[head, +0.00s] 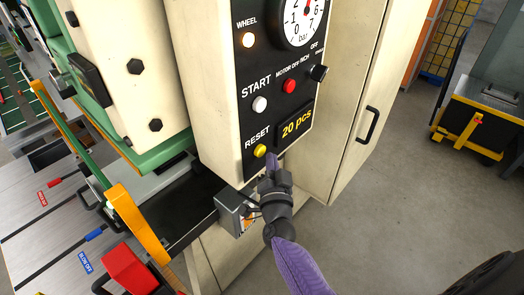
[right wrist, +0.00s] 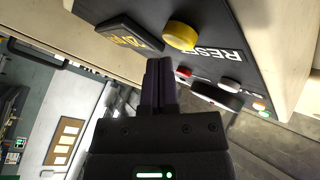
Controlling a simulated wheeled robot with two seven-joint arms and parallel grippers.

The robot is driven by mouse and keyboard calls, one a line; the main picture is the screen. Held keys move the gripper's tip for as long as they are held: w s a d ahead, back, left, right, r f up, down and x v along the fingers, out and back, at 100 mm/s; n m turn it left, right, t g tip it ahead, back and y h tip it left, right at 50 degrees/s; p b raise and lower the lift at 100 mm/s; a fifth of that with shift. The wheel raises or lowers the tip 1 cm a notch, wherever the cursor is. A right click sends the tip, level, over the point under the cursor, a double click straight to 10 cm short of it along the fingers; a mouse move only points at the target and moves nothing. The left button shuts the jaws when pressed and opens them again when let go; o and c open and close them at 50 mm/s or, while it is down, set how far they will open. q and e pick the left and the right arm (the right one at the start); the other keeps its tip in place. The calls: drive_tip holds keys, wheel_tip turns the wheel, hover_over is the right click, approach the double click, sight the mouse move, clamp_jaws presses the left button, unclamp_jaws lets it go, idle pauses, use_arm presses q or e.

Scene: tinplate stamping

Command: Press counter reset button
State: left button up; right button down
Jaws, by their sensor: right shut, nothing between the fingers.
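The yellow reset button (head: 260,151) sits under the RESET label on the black control panel (head: 246,116), left of the counter display (head: 297,123) reading "20 pcs". In the right wrist view the yellow button (right wrist: 181,36) is at the top, beside the RESET lettering. My right gripper (head: 271,159) is shut and empty, its fingertips just right of and slightly below the button in the head view. In the right wrist view its closed fingers (right wrist: 159,66) point toward the panel below the button; I cannot tell whether they touch anything. My left gripper is not in view.
Above are a white START button (head: 259,104), a red motor-off button (head: 289,86), a black selector knob (head: 319,73) and a gauge (head: 303,18). A small grey box (head: 238,212) sits below the panel. A cabinet door handle (head: 368,125) is to the right.

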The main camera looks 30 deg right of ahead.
idle(0.7)
drive_tip(key=shift+w+a, duration=0.15)
drive_tip(key=shift+w, duration=0.25)
drive_tip(key=shift+w+a, duration=0.2)
drive_tip(key=shift+w, duration=0.25)
idle(0.6)
drive_tip(key=shift+s, duration=0.15)
drive_tip(key=shift+s+d, duration=0.3)
drive_tip(key=shift+s, duration=0.35)
drive_tip(key=shift+s+d+p, duration=0.35)
drive_tip(key=shift+s+p, duration=0.05)
drive_tip(key=shift+s, duration=0.35)
drive_tip(key=shift+s+d+p, duration=0.3)
drive_tip(key=shift+s+p, duration=0.05)
drive_tip(key=shift+s, duration=0.45)
drive_tip(key=shift+s+d+p, duration=0.35)
drive_tip(key=shift+s+p, duration=0.05)
drive_tip(key=shift+s, duration=0.35)
